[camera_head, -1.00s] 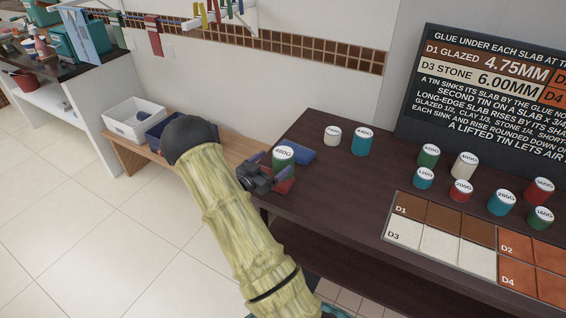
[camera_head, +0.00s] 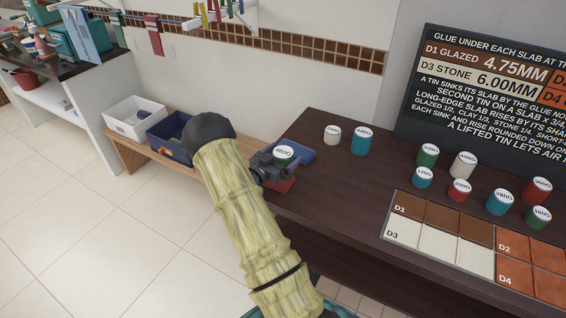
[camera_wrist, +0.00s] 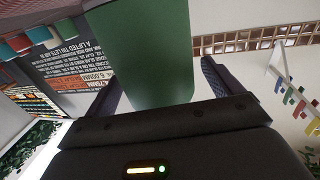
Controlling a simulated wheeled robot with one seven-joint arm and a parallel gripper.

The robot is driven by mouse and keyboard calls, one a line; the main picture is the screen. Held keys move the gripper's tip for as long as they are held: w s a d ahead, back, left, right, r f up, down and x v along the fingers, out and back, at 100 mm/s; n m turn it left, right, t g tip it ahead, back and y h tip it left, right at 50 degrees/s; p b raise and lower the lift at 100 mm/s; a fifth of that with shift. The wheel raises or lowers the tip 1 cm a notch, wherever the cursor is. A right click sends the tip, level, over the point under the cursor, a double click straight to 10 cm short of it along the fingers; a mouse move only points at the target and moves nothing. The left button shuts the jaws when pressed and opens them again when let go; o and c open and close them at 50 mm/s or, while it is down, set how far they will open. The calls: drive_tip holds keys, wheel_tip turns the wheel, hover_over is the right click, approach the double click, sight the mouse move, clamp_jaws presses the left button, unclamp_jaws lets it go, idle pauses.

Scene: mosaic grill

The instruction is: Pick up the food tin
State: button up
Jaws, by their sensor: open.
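A green tin with a white lid marked 480G (camera_head: 284,153) stands near the left end of the dark table. In the head view my gripper (camera_head: 276,164) is right at this tin, partly in front of it. In the wrist view the green tin (camera_wrist: 140,55) fills the space between the two open fingers of my gripper (camera_wrist: 160,75). I cannot tell whether either finger touches it. The tin's lower part is hidden in the head view.
A white tin (camera_head: 332,135) and a teal tin (camera_head: 361,141) stand to the right; several more tins stand beyond them. A slab board (camera_head: 388,236) lies at the front right. A dark sign (camera_head: 500,80) stands behind.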

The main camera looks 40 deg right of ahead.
idle(0.3)
drive_tip(key=shift+r, duration=0.1)
drive_tip(key=c, duration=1.5)
drive_tip(key=shift+r, duration=4.95)
drive_tip(key=shift+c, duration=0.2)
